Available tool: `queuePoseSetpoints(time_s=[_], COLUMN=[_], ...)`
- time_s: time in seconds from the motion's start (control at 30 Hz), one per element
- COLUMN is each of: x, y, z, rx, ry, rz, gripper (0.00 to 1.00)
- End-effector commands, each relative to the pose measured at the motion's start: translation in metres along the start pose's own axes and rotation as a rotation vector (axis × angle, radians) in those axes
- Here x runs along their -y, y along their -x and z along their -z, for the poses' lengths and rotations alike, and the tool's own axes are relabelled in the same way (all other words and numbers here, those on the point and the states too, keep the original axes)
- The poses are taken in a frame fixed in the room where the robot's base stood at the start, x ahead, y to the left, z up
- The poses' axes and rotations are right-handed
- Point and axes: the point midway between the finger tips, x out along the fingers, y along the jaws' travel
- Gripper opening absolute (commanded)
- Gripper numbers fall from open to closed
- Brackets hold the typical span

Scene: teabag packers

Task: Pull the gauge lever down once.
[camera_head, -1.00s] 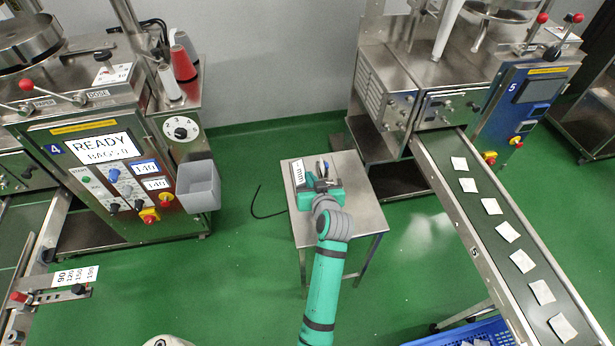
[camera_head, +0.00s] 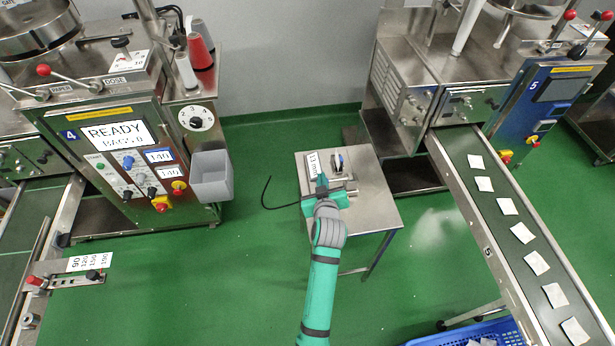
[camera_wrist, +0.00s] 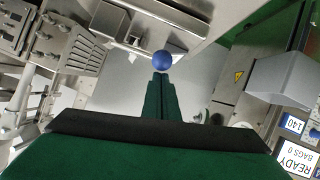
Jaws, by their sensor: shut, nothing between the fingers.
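The gauge stands on a small steel table (camera_head: 372,200) in the head view. Its white display (camera_head: 313,164) shows a reading in mm. A blue round knob, which looks like the lever's end, shows in the wrist view (camera_wrist: 162,60), just beyond my fingertips. A blue piece (camera_head: 338,161) also shows beside the display in the head view; I cannot tell if it is the same knob. My gripper (camera_wrist: 161,80) is shut and empty, its green fingers pointing at the knob. I cannot tell whether they touch it. My gripper (camera_head: 322,182) and wrist hide part of the gauge in the head view.
Machine 4 (camera_head: 120,145), with a READY screen and grey bin (camera_head: 211,176), stands at the left. Machine 5 (camera_head: 540,100) and its conveyor (camera_head: 510,225) with several sachets stand at the right. A black cable (camera_head: 268,192) lies on the green floor left of the table.

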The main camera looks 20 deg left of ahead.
Motion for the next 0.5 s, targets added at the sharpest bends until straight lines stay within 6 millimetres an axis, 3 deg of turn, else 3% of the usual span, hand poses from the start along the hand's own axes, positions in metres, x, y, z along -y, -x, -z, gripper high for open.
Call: queuePoseSetpoints(time_s=[0.13,0.5], x=[-0.0096,-0.0104], y=[0.0008,0.0006], z=[-0.0093,-0.0123], rx=[0.012,0.017], ry=[0.013,0.014], rz=[-0.024,-0.025], gripper=[0.0,0.0])
